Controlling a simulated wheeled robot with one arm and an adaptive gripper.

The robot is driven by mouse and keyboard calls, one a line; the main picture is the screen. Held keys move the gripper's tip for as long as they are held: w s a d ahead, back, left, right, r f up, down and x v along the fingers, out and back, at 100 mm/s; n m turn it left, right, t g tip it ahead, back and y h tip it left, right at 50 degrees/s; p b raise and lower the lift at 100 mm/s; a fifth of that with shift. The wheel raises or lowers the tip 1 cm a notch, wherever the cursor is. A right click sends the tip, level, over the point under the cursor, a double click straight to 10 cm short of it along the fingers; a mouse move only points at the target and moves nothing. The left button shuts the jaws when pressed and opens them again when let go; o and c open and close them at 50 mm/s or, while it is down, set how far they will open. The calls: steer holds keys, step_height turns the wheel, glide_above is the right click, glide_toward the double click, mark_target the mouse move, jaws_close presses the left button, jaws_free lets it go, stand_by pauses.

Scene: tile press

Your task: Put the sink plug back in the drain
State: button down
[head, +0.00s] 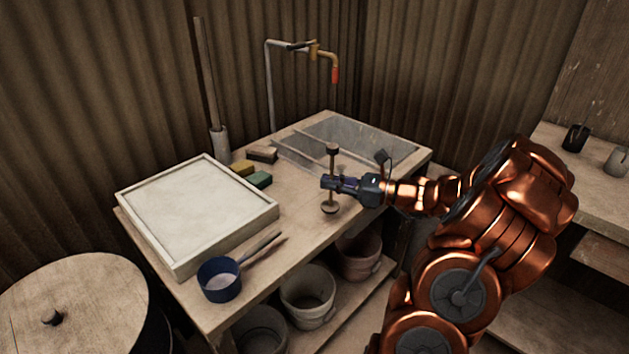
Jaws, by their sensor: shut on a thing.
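My gripper (331,183) is shut around the thin upright stem of the sink plug (330,208). The sink is a grey, rectangular basin set into the back right of the bench. I cannot make out the drain; the basin floor is partly hidden behind the plug and my gripper.
A tap (333,58) with an orange tip hangs above the sink. Sponges (258,180) and a brown block (262,154) lie left of it. A pale square tray (198,212) and blue pan (220,281) occupy the bench's left and front. Buckets (308,296) stand below.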

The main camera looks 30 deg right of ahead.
steer(key=shift+w+d+f, duration=0.1)
steer(key=shift+w+f, duration=0.6)
steer(key=shift+w, duration=0.5)
steer(key=shift+w+d+f, duration=0.1)
steer(key=shift+w+f, duration=0.6)
steer(key=shift+w, duration=0.55)
steer(key=shift+w+d+f, duration=0.1)
steer(key=shift+w+f, duration=0.6)
steer(key=shift+w, duration=0.5)
steer(key=c, duration=1.3)
jaws_free()
steer(key=shift+f, duration=0.1)
